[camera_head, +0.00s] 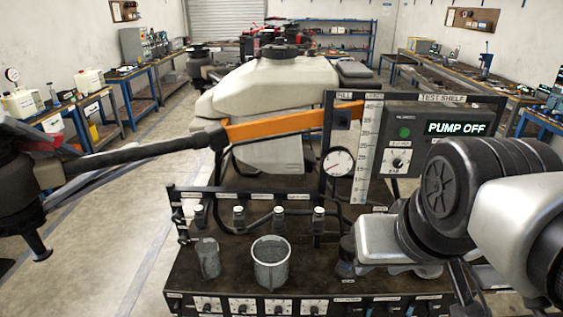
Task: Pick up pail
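A clear, open-topped pail-like container (271,264) stands upright on the dark lower shelf of the test bench. A smaller grey translucent cup (207,259) stands just left of it. My gripper (385,255) comes in from the right, over the right part of the same shelf. It is to the right of the clear container and apart from it. The fingers are hard to make out against the dark shelf, so I cannot tell whether they are open or shut. My arm hides the right end of the bench.
Several small nozzles (278,216) line a rail behind the container. A gauge (338,162), a level scale (359,160) and a "PUMP OFF" panel (457,128) stand behind. A drone with a white tank (275,82) and orange arm (285,123) fills the back. Floor at left is open.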

